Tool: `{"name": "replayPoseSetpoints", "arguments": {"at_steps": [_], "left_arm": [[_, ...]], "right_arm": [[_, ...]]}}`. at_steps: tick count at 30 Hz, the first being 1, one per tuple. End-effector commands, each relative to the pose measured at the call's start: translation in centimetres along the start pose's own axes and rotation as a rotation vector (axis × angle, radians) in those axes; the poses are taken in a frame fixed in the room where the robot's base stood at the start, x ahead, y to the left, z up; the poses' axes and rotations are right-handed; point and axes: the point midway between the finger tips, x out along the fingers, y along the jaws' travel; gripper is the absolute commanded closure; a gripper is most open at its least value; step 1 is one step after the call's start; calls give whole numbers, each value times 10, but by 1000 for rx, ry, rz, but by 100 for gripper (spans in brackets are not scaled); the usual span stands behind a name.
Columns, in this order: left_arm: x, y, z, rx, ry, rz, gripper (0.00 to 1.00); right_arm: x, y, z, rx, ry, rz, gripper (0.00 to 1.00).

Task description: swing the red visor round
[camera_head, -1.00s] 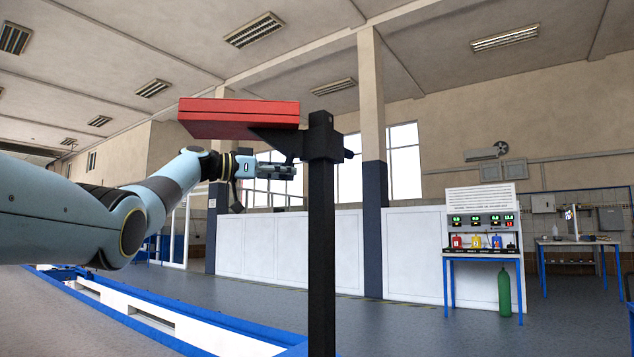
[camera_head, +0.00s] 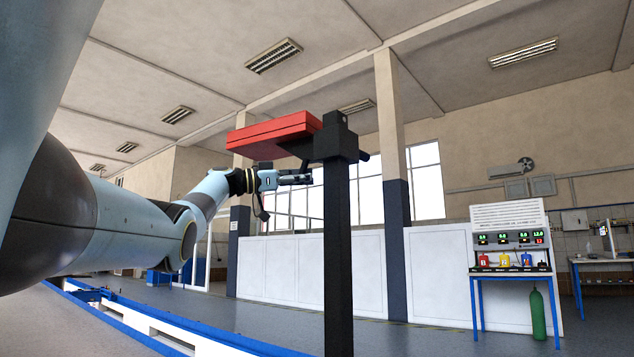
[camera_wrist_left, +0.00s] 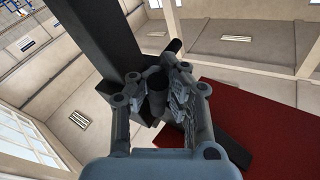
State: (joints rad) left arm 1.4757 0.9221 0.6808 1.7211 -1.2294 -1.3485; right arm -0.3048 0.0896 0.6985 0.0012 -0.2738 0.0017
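The red visor (camera_head: 277,133) is a flat, two-layer slab near the top of a black post (camera_head: 338,250). It sticks out to the left of the post on a dark bracket (camera_head: 298,147). Its red underside (camera_wrist_left: 265,125) fills the lower right of the left wrist view. My left gripper (camera_head: 297,177) is just below the visor, left of the post. In the left wrist view its fingers (camera_wrist_left: 167,80) close around a short dark peg (camera_wrist_left: 157,100) under the visor. Finger contact is partly hidden. My right gripper is not in view.
A bench with coloured bottles (camera_head: 514,262) and a green cylinder (camera_head: 537,314) stand at the right, well behind the post. White panels (camera_head: 290,265) line the back. A low blue-and-white rail (camera_head: 170,325) runs along the floor. Space around the visor looks clear.

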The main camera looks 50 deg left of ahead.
Motion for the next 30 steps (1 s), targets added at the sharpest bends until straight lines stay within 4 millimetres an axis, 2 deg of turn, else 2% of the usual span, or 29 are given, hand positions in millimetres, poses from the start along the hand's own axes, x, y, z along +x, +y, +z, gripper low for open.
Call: {"name": "replayPoseSetpoints", "arguments": {"at_steps": [1, 6, 19, 27, 28, 30], "left_arm": [[-5, -5, -1, 3, 2, -14, 100], [-7, -6, -2, 6, 5, -16, 100], [-7, -6, -4, 6, 7, -18, 100], [-6, -5, -3, 5, 7, -15, 64], [-6, -5, -3, 5, 7, -14, 60], [-5, -4, -3, 5, 6, -12, 60]], "right_arm": [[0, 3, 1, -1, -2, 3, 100], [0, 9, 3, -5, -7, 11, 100], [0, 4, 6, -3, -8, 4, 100], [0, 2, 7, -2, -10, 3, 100], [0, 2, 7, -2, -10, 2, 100], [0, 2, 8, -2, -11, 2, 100]]}}
